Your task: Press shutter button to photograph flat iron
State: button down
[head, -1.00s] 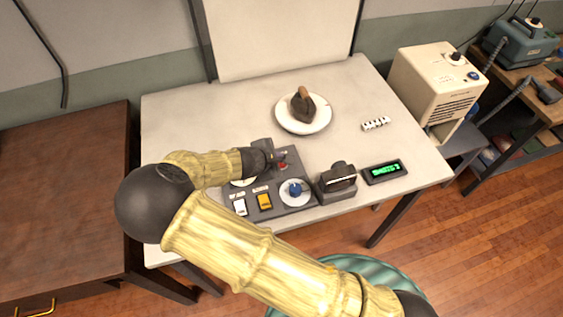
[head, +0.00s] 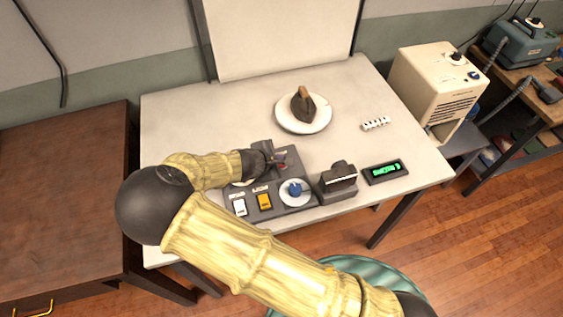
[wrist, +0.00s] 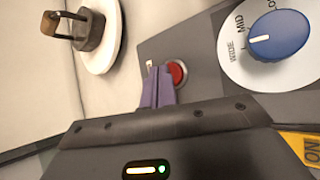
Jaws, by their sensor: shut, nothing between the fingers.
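A dark flat iron (head: 303,104) stands on a round white plate (head: 287,122) at the back of the table; both also show at the upper left of the wrist view, iron (wrist: 90,30) and plate (wrist: 113,48). A red button (wrist: 178,73) sits on the dark control panel (head: 293,158). My gripper (head: 281,158) is over the panel, its purple fingers (wrist: 153,78) shut and empty. In the wrist view the fingertips are right beside the red button; I cannot tell whether they touch it. A dark camera-like device (head: 338,179) stands right of the panel.
The panel carries a blue knob (head: 295,189), a yellow switch (head: 264,201) and a white switch (head: 240,207). A green-lit display (head: 385,171) and a small white striped strip (head: 376,124) lie to the right. A white screen stands behind the table. The table's left back is clear.

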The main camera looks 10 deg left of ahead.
jog(key=shift+f, duration=0.4)
dwell(0.3)
jog(key=shift+r+p, duration=0.45)
jog(key=shift+r, duration=0.45)
jog(key=shift+r, duration=0.1)
jog(key=shift+r+p, duration=1.9)
jog(key=shift+r, duration=0.55)
jog(key=shift+f, duration=0.1)
jog(key=shift+d, duration=0.1)
